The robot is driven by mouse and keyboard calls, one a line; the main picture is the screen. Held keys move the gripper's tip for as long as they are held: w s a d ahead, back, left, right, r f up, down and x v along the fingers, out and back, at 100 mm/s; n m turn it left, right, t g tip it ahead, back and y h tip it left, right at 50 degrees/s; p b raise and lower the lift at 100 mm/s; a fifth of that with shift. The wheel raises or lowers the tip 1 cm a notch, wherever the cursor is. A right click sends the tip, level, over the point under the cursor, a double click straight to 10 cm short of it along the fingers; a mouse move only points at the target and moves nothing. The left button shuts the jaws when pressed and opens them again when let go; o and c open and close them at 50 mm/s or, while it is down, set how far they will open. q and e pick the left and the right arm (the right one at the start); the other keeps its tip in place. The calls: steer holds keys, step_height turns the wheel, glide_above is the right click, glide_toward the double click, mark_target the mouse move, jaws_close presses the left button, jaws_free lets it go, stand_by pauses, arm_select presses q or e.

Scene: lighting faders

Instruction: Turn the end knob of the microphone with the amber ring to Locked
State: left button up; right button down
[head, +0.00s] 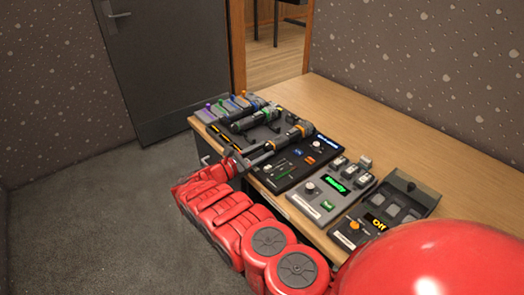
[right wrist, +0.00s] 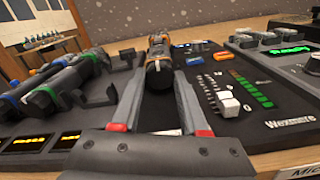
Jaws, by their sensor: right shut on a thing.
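The microphone with the amber ring (head: 290,136) lies on the dark panel on the table, its near end toward me. In the right wrist view its amber-ringed part (right wrist: 158,48) stands beyond the fingers. My right gripper (head: 246,160) is at the near end of this microphone, where the end knob is. In the right wrist view the two grey fingers (right wrist: 160,100) are closed on the dark end between them. My left gripper is not in view.
Microphones with a green ring (right wrist: 84,62) and a blue ring (right wrist: 42,98) lie just left of the fingers. A fader panel (right wrist: 235,100) is close on the right. The table's back is clear.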

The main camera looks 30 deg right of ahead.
stand_by(0.3)
steer(key=shift+c, duration=2)
jaws_free()
steer(key=s+a+b, duration=0.1)
steer(key=a+b, duration=0.2)
steer(key=a, duration=1.4)
steer(key=shift+s+a, duration=0.15)
steer(key=shift+a, duration=0.05)
